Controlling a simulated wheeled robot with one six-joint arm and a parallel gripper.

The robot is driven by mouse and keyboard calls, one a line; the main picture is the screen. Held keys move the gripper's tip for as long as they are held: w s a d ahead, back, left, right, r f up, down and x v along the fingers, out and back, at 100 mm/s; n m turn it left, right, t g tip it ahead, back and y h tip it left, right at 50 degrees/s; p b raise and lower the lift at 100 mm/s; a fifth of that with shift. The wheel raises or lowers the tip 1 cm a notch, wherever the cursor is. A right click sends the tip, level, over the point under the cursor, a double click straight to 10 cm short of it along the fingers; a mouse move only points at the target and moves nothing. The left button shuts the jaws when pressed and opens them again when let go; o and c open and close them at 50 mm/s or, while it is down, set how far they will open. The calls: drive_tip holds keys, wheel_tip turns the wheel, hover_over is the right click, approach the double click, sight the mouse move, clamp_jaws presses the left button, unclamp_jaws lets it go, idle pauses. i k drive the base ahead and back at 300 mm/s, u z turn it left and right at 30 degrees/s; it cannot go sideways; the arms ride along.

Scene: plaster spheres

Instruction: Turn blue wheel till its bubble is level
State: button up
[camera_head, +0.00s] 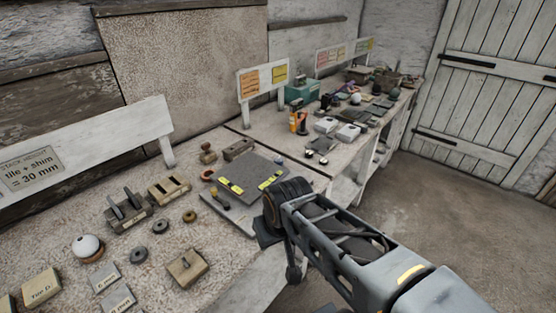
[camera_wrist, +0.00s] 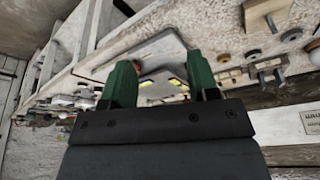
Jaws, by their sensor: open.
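A grey levelling plate (camera_head: 240,196) with yellow-green bubble vials (camera_head: 270,180) lies on the bench near its front edge. It also shows between my fingers in the wrist view (camera_wrist: 165,48). A small blue spot at the plate's far corner looks like the blue wheel (camera_head: 279,160); it is too small to make out well. A red wheel (camera_head: 207,175) and a yellow one (camera_head: 214,192) sit at the plate's left side. The bubbles' positions cannot be read. My gripper (camera_wrist: 162,75) is open, its green fingers apart with nothing between them. My arm hides part of the plate's right side.
Wooden blocks (camera_head: 168,188), metal rings (camera_head: 139,254) and a white sphere (camera_head: 87,247) stand on the left of the bench. An orange tool (camera_head: 298,119) and white boxes (camera_head: 348,132) stand farther back. The floor (camera_head: 445,205) on the right is clear.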

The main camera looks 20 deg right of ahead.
sight(279, 161)
drive_tip(key=k, duration=0.5)
drive_tip(key=z, duration=1.6)
drive_tip(key=i, duration=1.25)
drive_tip(key=u, duration=2.2)
